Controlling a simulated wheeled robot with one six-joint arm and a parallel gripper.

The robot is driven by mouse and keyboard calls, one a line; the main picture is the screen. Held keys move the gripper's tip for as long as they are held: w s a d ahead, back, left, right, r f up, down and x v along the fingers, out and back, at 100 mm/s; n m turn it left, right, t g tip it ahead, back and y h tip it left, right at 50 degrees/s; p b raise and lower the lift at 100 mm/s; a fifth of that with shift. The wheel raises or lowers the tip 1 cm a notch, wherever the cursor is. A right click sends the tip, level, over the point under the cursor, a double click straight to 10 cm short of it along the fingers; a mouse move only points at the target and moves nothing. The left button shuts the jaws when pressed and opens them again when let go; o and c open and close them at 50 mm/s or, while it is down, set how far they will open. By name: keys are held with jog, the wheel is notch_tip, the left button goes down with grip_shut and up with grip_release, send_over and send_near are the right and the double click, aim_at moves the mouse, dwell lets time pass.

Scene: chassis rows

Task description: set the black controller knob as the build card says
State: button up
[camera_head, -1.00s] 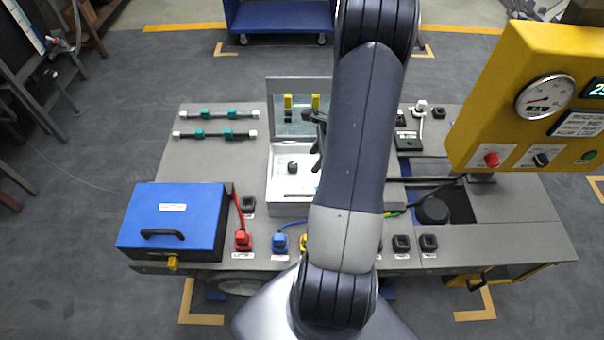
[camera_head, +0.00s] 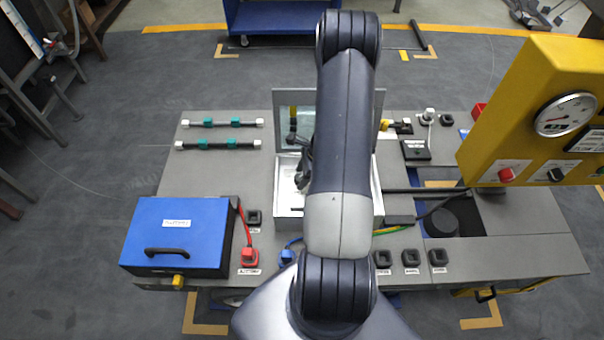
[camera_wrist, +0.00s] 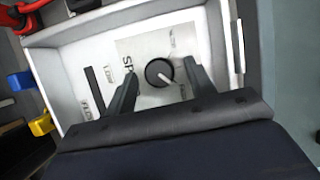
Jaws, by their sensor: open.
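The black controller knob (camera_wrist: 160,73) shows in the wrist view on a white panel inside the open controller box (camera_wrist: 75,32). Its white pointer line runs toward the lower right of that view. Small labels around it are too blurred to read; larger letters beginning "SP" stand to its left. My gripper (camera_wrist: 158,82) is open, with one finger on each side of the knob and visible gaps between. I cannot tell the fingertips' height over the panel. In the head view my gripper (camera_head: 303,168) is over the box (camera_head: 290,212) and the knob is hidden. I cannot make out a build card.
A blue case (camera_head: 175,235) stands at the front left of the bench. A yellow panel with a gauge (camera_head: 540,115) rises at the right. Black rods with teal clips (camera_head: 218,144) lie at the back left. The box's raised lid (camera_head: 380,105) is behind my arm.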

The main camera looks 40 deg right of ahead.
jog(key=shift+c, duration=0.5)
jog(key=c, duration=0.9)
jog(key=shift+n, duration=0.3)
jog(key=n+b, duration=0.1)
jog(key=n+g+b, duration=0.1)
jog(key=n+b, duration=0.1)
jog(key=shift+w+d+f+n+g, duration=0.1)
jog(key=shift+w+f+n+g, duration=0.1)
jog(key=shift+n+g, duration=0.1)
jog(key=n+g+b, duration=0.1)
jog(key=n, duration=0.1)
jog(key=n+g+b, duration=0.1)
jog(key=n+b, duration=0.1)
jog(key=n, duration=0.1)
jog(key=shift+w+r, duration=0.15)
jog(key=shift+n+y, duration=0.3)
jog(key=shift+n, duration=0.1)
jog(key=o, duration=1)
